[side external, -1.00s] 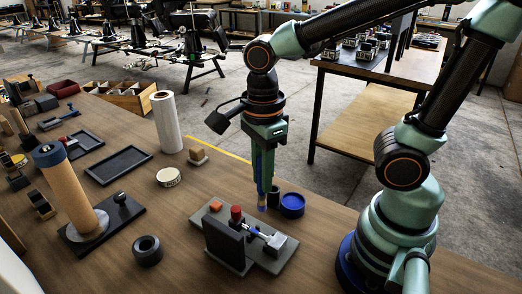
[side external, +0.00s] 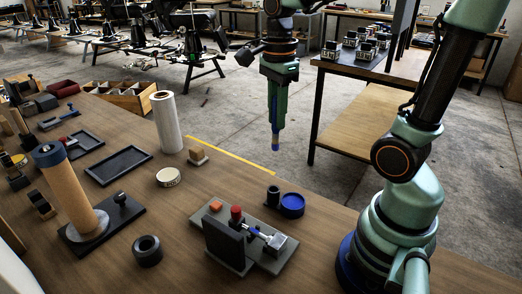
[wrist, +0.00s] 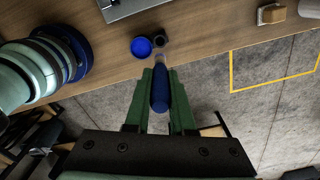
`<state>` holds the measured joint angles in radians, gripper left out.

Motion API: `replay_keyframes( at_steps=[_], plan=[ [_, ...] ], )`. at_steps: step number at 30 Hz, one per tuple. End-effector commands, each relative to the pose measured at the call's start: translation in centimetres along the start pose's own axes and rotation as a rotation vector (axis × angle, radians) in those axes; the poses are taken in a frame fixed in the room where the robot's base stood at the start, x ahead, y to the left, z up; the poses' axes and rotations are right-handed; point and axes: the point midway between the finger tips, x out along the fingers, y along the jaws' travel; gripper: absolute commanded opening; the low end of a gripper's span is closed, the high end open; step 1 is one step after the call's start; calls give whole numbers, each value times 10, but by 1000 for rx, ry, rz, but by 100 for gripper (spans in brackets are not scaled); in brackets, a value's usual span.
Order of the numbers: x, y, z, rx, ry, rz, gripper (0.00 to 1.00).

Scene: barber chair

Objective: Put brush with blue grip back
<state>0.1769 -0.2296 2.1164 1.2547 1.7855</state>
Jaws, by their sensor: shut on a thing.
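The brush with the blue grip (wrist: 160,93) is between the green fingers of my gripper (wrist: 160,100), which is shut on it. The brush is raised well clear of the table. A small black cup (side external: 273,192) stands below it near the table's edge, beside a round blue dish (side external: 292,204). The wrist view also shows the blue dish (wrist: 141,47) and the black cup (wrist: 160,40), just beyond the brush tip.
A grey plate with a clamp fixture (side external: 266,240) sits in front of the cup. A white roll (side external: 167,122), a small wooden block (side external: 197,155) and a round tin (side external: 168,177) stand to the left. A yellow line (side external: 232,156) marks the floor beyond the table edge.

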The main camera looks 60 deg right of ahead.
Motion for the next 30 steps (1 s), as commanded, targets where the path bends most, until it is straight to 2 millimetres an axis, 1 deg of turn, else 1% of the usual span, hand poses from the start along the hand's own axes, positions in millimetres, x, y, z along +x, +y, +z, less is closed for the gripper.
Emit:
replay_keyframes(
  at_steps=[1,3,12,15,22,27,30],
  plan=[
    [14,1,0,0,2,8,0],
    [31,2,0,0,2,8,0],
    [102,2,0,1,2,8,0],
    [117,1,0,1,1,5,0],
    [135,1,0,1,1,3,0],
    [157,1,0,1,1,5,0],
    [165,1,0,1,1,2,0]
  ],
)
